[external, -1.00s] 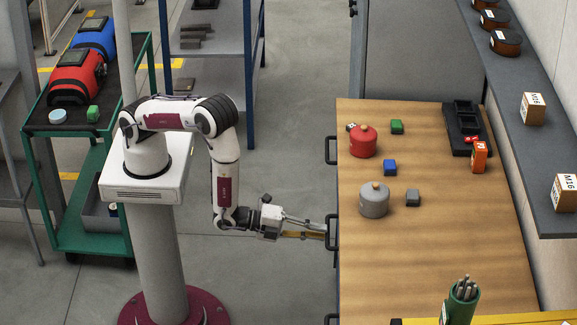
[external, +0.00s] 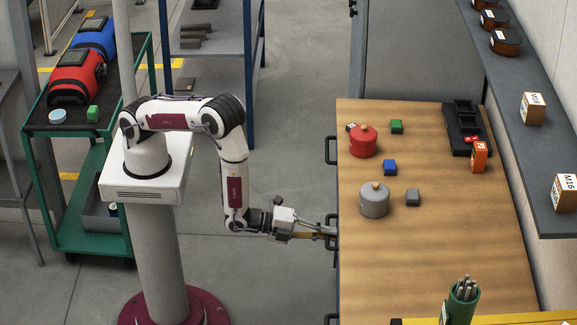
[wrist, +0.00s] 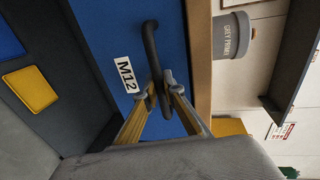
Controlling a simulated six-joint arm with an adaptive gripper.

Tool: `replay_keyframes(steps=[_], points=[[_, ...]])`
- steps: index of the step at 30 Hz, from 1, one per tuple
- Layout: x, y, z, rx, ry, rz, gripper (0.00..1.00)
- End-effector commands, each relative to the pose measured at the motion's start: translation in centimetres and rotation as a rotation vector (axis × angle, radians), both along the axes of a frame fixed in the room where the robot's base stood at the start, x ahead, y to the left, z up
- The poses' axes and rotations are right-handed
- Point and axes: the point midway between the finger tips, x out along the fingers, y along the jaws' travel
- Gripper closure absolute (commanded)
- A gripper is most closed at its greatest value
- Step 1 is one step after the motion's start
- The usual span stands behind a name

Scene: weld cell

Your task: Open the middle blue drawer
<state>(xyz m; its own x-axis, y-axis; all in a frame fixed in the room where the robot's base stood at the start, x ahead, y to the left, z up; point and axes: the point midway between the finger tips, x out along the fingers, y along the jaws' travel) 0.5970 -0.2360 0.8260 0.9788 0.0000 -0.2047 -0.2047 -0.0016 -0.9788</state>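The blue drawer front (wrist: 105,30) with a white M12 label (wrist: 126,74) fills the upper middle of the wrist view. Its dark bar handle (wrist: 150,45) stands out from the face. My gripper (wrist: 161,90) has its two fingertips close in on either side of the bar, shut on it. In the external view my gripper (external: 326,232) is at the middle of the handles along the bench's left side. The drawer face is hidden there by the wooden top (external: 440,250), and no drawer visibly sticks out.
Another handle (external: 331,150) is farther back and one (external: 331,319) nearer the front. A red canister (external: 363,142), a grey canister (external: 374,201) and small blocks stand on the bench. Floor left of the bench is clear.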

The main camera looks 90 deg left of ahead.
Motion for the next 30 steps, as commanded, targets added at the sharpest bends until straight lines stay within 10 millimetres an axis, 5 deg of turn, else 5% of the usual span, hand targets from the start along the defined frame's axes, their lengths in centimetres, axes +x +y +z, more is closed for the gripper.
replay_keyframes(steps=[11,30], points=[[-1.9,-0.1,0.0,0.002,0.000,-0.001,1.00],[-12.2,-0.1,0.0,0.002,-0.001,-0.004,1.00]])
